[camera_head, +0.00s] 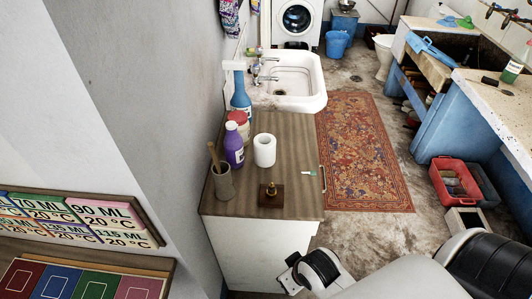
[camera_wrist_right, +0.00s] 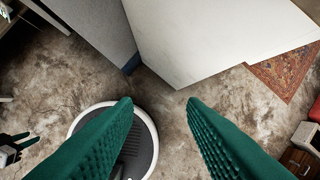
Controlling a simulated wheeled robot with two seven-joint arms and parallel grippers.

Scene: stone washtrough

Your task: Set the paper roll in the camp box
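The white paper roll (camera_head: 264,150) stands upright on the wooden top of a low cabinet (camera_head: 290,141) in the head view. A red open crate (camera_head: 455,184) with small things in it sits on the floor at the right, and a smaller pale-rimmed box (camera_head: 467,221) is just in front of it. I cannot tell which is the camp box. In the right wrist view my right gripper (camera_wrist_right: 158,103) has its two green fingers wide apart with nothing between them, above the floor. Its fingers do not show in the head view.
Around the roll stand a purple bottle (camera_head: 234,146), a blue bottle (camera_head: 240,97), a grey cup (camera_head: 222,182) and a small dark wooden block with a knob (camera_head: 271,194). A sink (camera_head: 299,79) is behind. A patterned rug (camera_head: 362,150) covers open floor to the right.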

